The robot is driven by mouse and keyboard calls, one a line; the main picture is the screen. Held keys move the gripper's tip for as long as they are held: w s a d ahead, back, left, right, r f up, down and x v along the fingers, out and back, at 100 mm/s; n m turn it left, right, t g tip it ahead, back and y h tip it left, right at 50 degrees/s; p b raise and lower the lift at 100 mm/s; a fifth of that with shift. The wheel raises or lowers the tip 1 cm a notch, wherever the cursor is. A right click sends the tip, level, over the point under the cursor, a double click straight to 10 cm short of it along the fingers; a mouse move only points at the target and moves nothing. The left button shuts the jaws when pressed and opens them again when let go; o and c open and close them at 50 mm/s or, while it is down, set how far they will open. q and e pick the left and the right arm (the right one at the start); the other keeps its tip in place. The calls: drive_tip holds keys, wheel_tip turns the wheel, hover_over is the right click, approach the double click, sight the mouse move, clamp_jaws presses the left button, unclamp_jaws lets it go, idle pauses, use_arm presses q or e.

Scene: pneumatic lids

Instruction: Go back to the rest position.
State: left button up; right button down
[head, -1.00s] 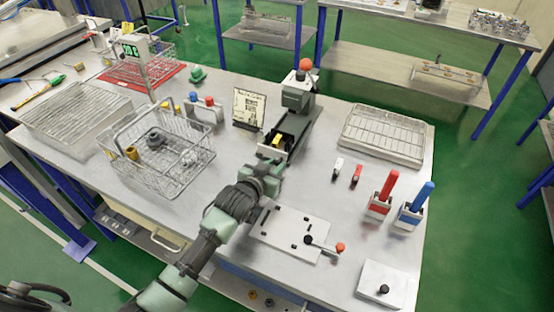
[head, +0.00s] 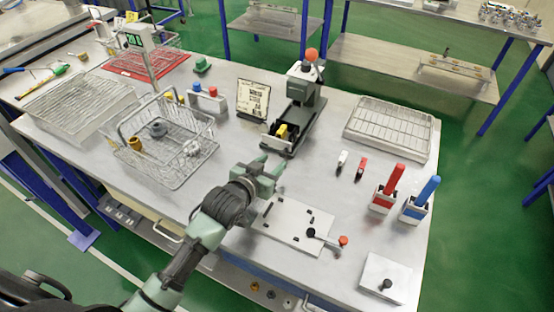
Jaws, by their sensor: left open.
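My left gripper (head: 271,164) is open and empty above the grey table (head: 325,185). Its green fingers point toward the grey press (head: 303,100) with the orange-red knob, and they are apart from it. A yellow piece (head: 282,131) sits in the front of the press. Below and right of the gripper lies a white plate (head: 289,227) with black pegs and a red-tipped lever. My right gripper is not in view.
A wire basket (head: 177,174) holding parts stands left of my arm. A wire tray (head: 388,132) lies at the right. Red (head: 391,182) and blue (head: 425,192) handled tools stand upright in holders. A card stand (head: 252,99) is beside the press. Table between is clear.

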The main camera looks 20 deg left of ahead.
use_arm(q)
drive_tip(key=shift+v, duration=1.05)
drive_tip(key=shift+r, duration=0.15)
